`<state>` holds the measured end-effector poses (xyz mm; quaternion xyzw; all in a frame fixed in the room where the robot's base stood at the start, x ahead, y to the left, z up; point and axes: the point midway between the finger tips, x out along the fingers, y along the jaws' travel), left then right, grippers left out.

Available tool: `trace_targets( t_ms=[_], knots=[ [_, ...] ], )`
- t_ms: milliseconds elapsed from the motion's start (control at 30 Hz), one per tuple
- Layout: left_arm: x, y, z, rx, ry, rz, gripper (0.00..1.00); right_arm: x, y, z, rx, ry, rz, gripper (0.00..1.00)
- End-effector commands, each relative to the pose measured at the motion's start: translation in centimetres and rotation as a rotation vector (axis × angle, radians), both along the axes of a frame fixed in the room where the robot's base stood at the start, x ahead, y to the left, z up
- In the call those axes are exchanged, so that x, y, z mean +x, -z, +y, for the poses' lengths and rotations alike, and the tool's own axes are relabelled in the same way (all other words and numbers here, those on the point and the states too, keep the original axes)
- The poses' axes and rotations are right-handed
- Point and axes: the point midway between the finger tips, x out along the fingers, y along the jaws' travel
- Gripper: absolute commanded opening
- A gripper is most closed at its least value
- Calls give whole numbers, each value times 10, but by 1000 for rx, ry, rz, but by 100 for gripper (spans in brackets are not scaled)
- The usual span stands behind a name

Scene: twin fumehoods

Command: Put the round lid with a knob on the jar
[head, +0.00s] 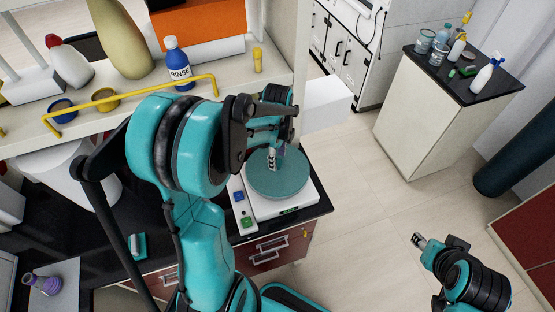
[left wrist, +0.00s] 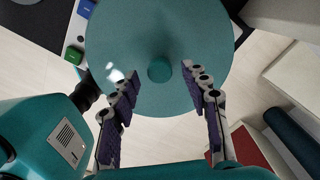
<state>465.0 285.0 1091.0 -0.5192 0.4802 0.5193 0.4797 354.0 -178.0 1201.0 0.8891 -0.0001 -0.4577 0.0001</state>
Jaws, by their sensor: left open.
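The round lid (head: 283,185) is a wide teal disc on a white device at the right end of the black bench. In the left wrist view the lid (left wrist: 160,30) fills the upper middle, with a short round knob (left wrist: 159,71) at its centre. My left gripper (head: 272,158) points down over the lid; in the wrist view it (left wrist: 150,70) is open, one finger on each side of the knob, with gaps on both sides. I cannot make out the jar for certain. My right gripper (head: 418,240) is empty over the floor, far from the lid.
The white device (head: 265,207) has blue and green buttons. A shelf (head: 215,105) above the bench carries a RINSE bottle (head: 178,65), a yellow rail (head: 130,92) and other vessels. A white cylinder (head: 70,170) stands under the shelf. A side cabinet (head: 425,115) with bottles is at right; open floor lies between.

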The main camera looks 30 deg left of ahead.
Motion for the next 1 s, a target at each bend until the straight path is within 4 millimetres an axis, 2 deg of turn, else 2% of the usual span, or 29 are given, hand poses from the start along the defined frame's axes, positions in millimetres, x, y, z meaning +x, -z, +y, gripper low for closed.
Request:
trace_targets(
  t_ms=[100, 300, 600, 667, 767, 1000],
  knots=[
    [-1, -31, 0, 0, 0, 0, 46, 0, -6, 0, 0, 0, 0, 40],
    [-1, -72, 0, 0, 0, 0, 46, 0, -12, 0, 0, 0, 0, 40],
    [-6, -101, -6, 5, -55, -23, 46, 0, -15, 0, 0, 0, 0, 40],
    [-12, -107, -13, 8, -129, -54, 46, 0, -15, 0, 0, 0, 0, 40],
    [-29, -119, -32, 2, -331, -143, 46, 0, -14, 0, 0, 0, 0, 40],
    [-78, -132, -79, -166, -949, -390, 46, 0, -14, 0, 0, 0, 0, 40]
  ],
)
